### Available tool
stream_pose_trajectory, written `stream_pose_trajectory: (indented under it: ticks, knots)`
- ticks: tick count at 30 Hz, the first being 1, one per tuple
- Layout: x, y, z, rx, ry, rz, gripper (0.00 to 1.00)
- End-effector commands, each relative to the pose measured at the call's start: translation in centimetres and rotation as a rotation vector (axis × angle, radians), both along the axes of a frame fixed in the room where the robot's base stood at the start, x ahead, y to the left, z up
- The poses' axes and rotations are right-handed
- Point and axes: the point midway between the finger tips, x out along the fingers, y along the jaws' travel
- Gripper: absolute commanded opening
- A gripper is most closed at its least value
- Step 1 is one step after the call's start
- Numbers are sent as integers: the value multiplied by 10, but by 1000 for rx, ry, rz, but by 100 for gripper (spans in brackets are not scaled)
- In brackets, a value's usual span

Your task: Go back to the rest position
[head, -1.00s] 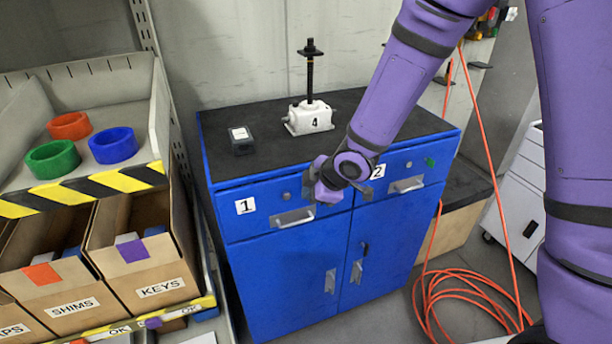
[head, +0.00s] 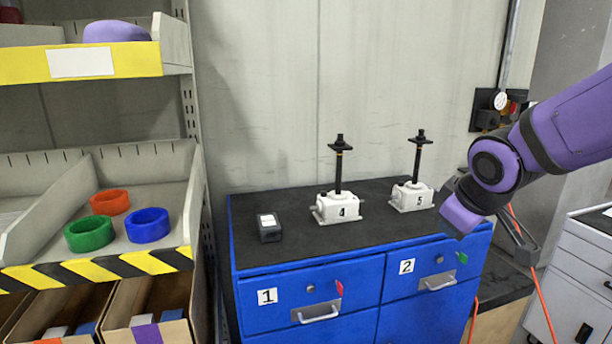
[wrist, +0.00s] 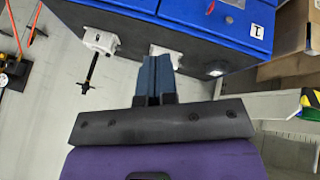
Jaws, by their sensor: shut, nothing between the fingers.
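My gripper (wrist: 159,62) shows in the wrist view with its two dark fingers together and nothing between them. In the head view my arm comes in from the right, and its purple wrist (head: 461,214) is in front of the cabinet's right end; the fingers cannot be made out there. White screw jack 4 (head: 337,208) and screw jack 5 (head: 411,196) stand upright on the cabinet top, each with a black screw. In the wrist view the scene is upside down; one jack (wrist: 101,40) shows left of the fingers, and another is partly hidden behind them.
The blue cabinet (head: 310,280) has drawers 1 and 2 and a black top (head: 290,205). A small black box (head: 269,228) lies on it. A shelf rack (head: 196,140) with rings and boxes stands left. A hose and a grey drawer unit (head: 580,270) are at right.

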Motion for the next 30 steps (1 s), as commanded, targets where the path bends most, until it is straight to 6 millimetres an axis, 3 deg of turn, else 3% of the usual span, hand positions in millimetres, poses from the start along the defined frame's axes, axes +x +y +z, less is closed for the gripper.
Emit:
stream_pose_trajectory:
  ticks: [6, 16, 21, 30]
  knots:
    - [-58, -31, 38, 102, 19, -231, 0]
    - [-145, -50, 66, 280, 72, -493, 0]
    - [-166, -51, 69, 326, 90, -546, 0]
    - [-170, -51, 69, 334, 93, -555, 0]
